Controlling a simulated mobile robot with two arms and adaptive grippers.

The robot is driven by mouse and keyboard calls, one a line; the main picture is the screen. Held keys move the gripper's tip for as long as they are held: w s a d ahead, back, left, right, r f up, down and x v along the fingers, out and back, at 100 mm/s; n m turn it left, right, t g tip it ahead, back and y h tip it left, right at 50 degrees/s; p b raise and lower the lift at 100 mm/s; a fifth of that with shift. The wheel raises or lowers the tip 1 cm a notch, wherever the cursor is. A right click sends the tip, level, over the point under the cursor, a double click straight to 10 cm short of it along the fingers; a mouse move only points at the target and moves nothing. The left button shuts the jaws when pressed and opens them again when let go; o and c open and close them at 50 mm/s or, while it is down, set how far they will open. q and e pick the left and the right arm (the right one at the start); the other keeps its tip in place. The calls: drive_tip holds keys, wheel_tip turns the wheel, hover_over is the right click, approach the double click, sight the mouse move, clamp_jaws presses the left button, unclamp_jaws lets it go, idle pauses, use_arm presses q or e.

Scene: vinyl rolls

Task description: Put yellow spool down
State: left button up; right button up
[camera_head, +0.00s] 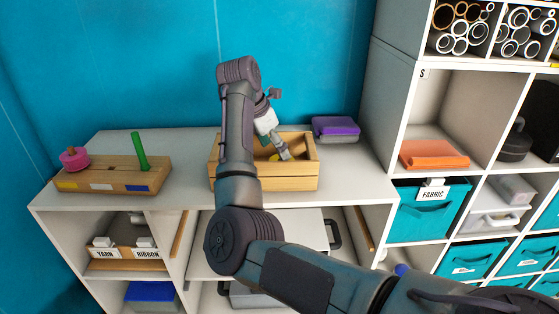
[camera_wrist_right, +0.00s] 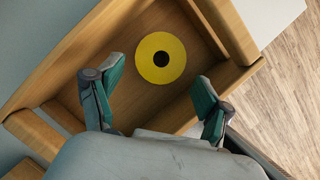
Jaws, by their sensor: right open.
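The yellow spool (camera_wrist_right: 160,58) lies in the wooden box, seen in the right wrist view as a yellow disc with a dark centre hole. My right gripper (camera_wrist_right: 155,105) is open above it, its green-padded fingers apart and the spool beyond the fingertips, not between them. A wooden stand (camera_head: 112,176) on the left of the cabinet top carries a pink spool (camera_head: 74,160) and a green peg (camera_head: 140,151). My left gripper is not in view.
Purple and grey folded cloths (camera_head: 335,128) lie right of the box on the white cabinet top (camera_head: 190,150). A tall white shelf (camera_head: 385,110) with teal bins stands at the right. The cabinet top between stand and box is clear.

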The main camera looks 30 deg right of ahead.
drive_tip(key=v, duration=0.6)
drive_tip(key=shift+a+r, duration=0.2)
drive_tip(key=shift+r, duration=0.1)
drive_tip(key=shift+s+f, duration=0.1)
